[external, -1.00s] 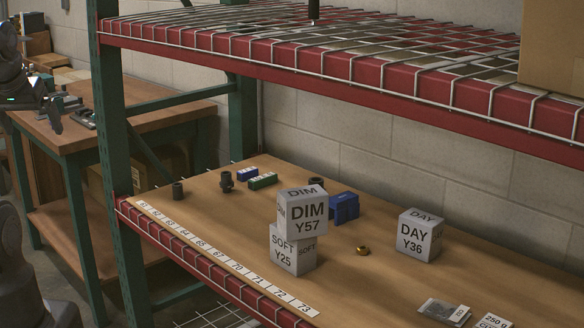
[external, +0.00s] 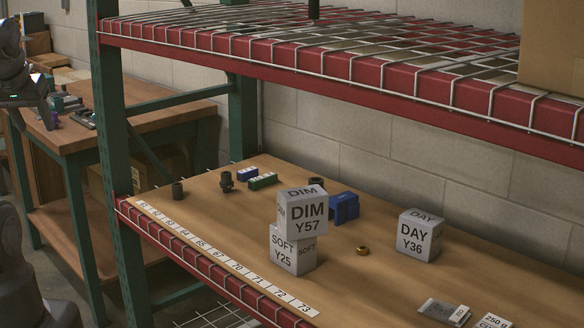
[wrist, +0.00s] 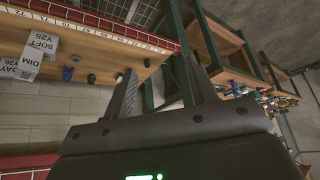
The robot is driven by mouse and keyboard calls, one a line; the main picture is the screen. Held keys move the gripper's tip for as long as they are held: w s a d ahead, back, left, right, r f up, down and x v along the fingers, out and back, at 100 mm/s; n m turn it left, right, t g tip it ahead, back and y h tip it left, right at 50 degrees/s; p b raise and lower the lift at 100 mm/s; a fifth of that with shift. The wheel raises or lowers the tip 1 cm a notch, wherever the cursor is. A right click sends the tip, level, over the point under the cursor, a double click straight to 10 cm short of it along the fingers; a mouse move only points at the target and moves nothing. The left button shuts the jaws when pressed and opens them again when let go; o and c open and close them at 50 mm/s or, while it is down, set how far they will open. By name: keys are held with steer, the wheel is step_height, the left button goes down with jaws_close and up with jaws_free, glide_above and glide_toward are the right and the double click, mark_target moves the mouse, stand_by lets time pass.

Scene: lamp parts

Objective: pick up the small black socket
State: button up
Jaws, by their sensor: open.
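I cannot tell for sure which is the small socket. Dark parts also show small in the wrist view, one of them (wrist: 91,78) on the board's edge. My gripper (wrist: 164,88) is open and empty, its two fingers spread, well away from the shelf parts. In the external view my arm is at the left edge.
A DIM cube (external: 303,212) sits on a SOFT cube (external: 292,250); a DAY cube (external: 420,236) stands to the right. Blue (external: 344,208) and green (external: 262,181) blocks and a brass ring (external: 362,251) lie between. A green post (external: 115,150) and the upper rack (external: 300,55) bound the shelf.

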steer(key=w+d+h, duration=0.1)
steer(key=w+d, duration=0.1)
steer(key=w, duration=0.7)
steer(key=w+d+h, duration=0.1)
steer(key=w+d, duration=0.1)
steer(key=w, duration=0.8)
steer(key=w+d+f, duration=0.2)
steer(key=w+f, duration=0.2)
steer(key=w, duration=0.4)
steer(key=w+d+f, duration=0.2)
steer(key=w+f, duration=0.1)
steer(key=w, duration=0.5)
steer(key=m+g+y, duration=0.1)
steer(key=m, duration=0.1)
glide_above(226, 184)
steer(key=s, duration=0.2)
step_height(226, 184, down, 22)
steer(key=shift+a+x, duration=0.2)
steer(key=shift+x, duration=1.6)
steer(key=shift+a+x, duration=0.2)
steer(key=shift+x, duration=1.65)
steer(key=c, duration=0.8)
